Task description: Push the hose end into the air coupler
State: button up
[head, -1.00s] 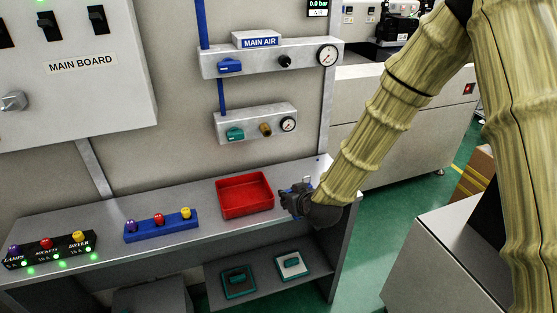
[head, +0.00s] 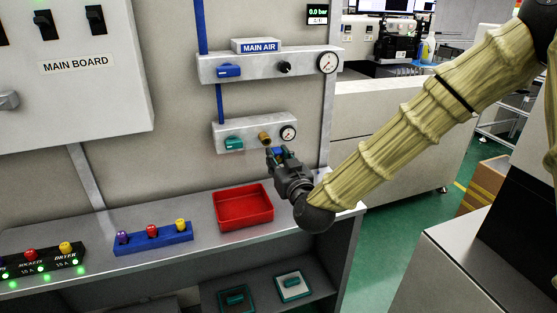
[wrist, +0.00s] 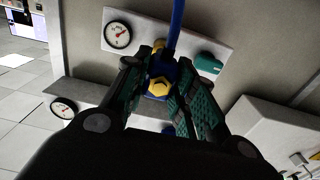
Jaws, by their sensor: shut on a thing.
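My gripper (head: 273,153) is just below the small air panel (head: 250,146), in front of its brass coupler (head: 265,138). In the wrist view, my gripper (wrist: 160,92) has its teal-padded fingers closed on a blue piece with a brass-yellow nut, which I take as the hose end (wrist: 159,87). The coupler (wrist: 158,45) shows partly behind the hose end, near the gauge (wrist: 117,35). A blue line (wrist: 175,28) runs up the picture from behind the fingers. I cannot tell whether hose end and coupler touch.
The teal valve (head: 233,143) and the gauge (head: 288,133) flank the coupler. The MAIN AIR panel (head: 304,66) is above. A red tray (head: 243,207) and a blue block with coloured knobs (head: 152,238) stand on the bench below. The display (head: 317,13) reads 0.0 bar.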

aim_at(278, 159)
jog(key=shift+w, duration=0.1)
jog(key=shift+x, duration=2.8)
jog(key=shift+w+a, duration=0.25)
jog(key=shift+w, duration=0.25)
dwell(0.8)
jog(key=o, duration=1)
jog(key=v, duration=1.2)
